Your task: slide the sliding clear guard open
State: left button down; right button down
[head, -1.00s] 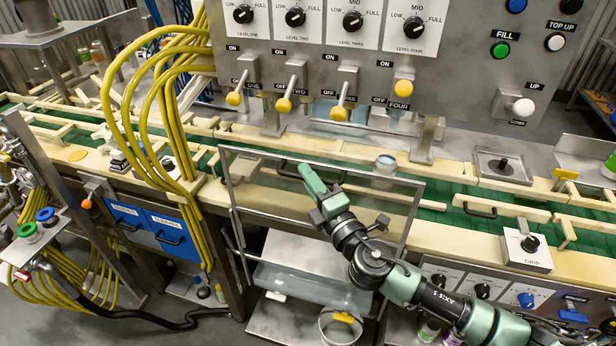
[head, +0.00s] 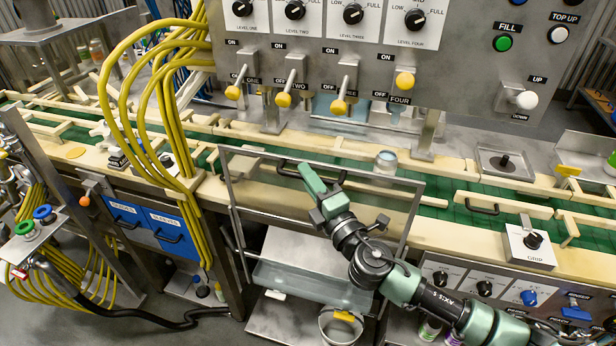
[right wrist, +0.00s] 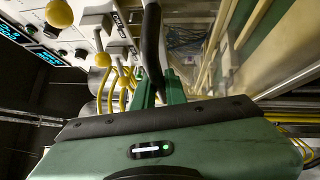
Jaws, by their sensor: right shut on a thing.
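The sliding clear guard (head: 262,192) is a see-through pane in a thin grey metal frame, standing along the front of the conveyor. A black bar handle (head: 284,170) is near its top middle. My right gripper (head: 306,174) reaches up from the lower right and is shut on this handle, covering its middle. In the right wrist view the black handle (right wrist: 152,45) runs down between the green fingers (right wrist: 158,90). My left gripper is not in view.
A control panel (head: 460,75) with yellow-knobbed levers overhangs the conveyor behind the guard. Yellow hoses (head: 130,90) hang left of the guard.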

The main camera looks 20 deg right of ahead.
notch_tip(320, 180, down, 21)
jog(key=b, duration=1.8)
jog(key=shift+b, duration=0.3)
jog(key=shift+r, duration=0.15)
jog(key=c, duration=1.5)
grip_release()
jog(key=shift+o, duration=0.2)
jog(key=b+v, duration=0.2)
jog(key=v, duration=0.5)
jog(key=shift+s, duration=0.4)
jog(key=shift+d, duration=0.1)
